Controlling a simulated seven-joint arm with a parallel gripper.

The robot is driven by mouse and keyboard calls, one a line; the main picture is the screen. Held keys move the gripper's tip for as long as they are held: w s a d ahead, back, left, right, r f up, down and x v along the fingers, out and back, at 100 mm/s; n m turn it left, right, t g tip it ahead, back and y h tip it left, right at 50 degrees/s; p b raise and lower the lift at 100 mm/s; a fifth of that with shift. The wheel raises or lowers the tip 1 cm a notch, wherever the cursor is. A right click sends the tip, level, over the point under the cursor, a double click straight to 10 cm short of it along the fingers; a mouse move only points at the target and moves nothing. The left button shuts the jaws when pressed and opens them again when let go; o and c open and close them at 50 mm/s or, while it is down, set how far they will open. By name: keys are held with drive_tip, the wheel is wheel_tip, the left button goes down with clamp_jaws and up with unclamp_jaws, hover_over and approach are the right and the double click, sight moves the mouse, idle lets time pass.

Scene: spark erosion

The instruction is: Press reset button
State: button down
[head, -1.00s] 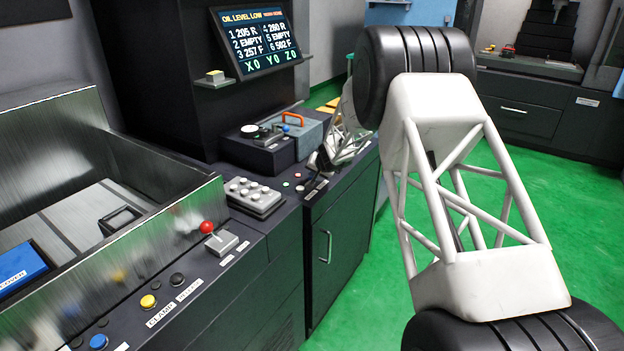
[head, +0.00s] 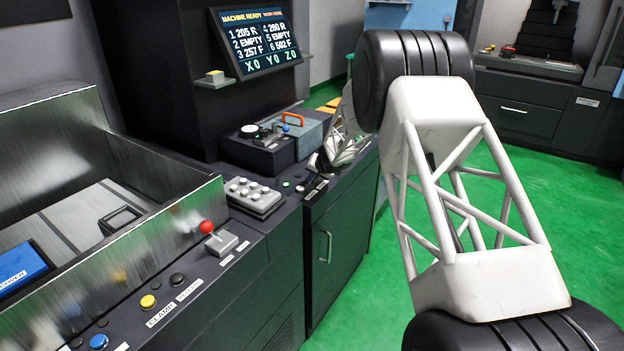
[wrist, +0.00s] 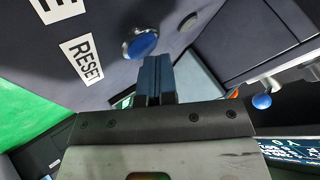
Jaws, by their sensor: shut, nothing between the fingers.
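The RESET label (wrist: 82,58) is a white plate on the dark panel in the wrist view. A round blue-and-grey button (wrist: 140,43) sits beside it. My gripper (wrist: 155,62) is shut and empty, its fingertips just below and right of that button; I cannot tell whether they touch it. In the head view my gripper (head: 315,164) is low over the right end of the console, close to a small dark button (head: 300,189) and a greenish one (head: 285,184).
The screen (head: 254,40) reads "MACHINE READY". A grey keypad (head: 252,198) with several knobs lies left of my gripper. A box with an orange handle (head: 293,119) stands behind. A red-topped lever (head: 207,227) is nearer. Another grey button (wrist: 188,22) shows in the wrist view.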

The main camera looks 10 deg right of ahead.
drive_tip(key=shift+r, duration=0.85)
drive_tip(key=shift+r, duration=0.15)
drive_tip(key=shift+r, duration=2.35)
